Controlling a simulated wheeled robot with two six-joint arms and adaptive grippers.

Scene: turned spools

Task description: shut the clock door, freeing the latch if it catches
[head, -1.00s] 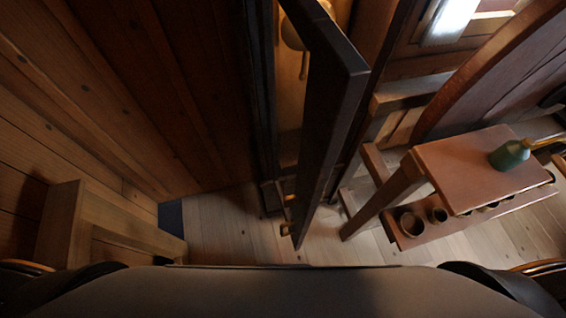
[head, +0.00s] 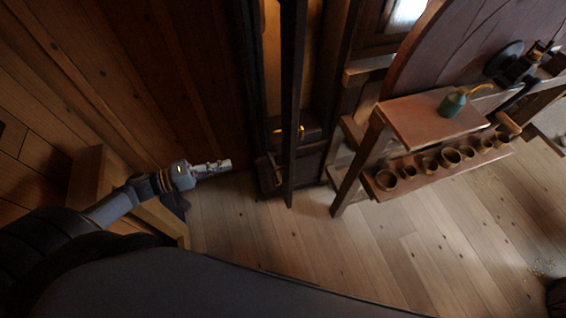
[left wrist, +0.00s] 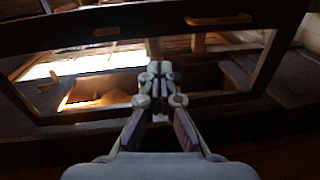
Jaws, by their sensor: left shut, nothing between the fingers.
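The clock case (head: 256,100) is a tall dark frame with a lit interior at the top middle of the head view. The clock door (head: 292,100) stands open, seen almost edge-on as a narrow dark upright in front of the case. My left gripper (head: 224,164) is shut and empty, left of the door's lower part and apart from it in the picture. In the left wrist view the shut fingers (left wrist: 160,72) point at a dark frame (left wrist: 115,33), perhaps the door, with a brass-coloured piece on its upper bar. I cannot make out the latch. My right gripper is out of view.
A wooden bench (head: 430,118) at right carries a green oil can (head: 452,103); several small cups stand on its lower shelf (head: 410,184). A wooden stand (head: 88,176) is beside my left arm. Plank floor (head: 340,250) in front is clear.

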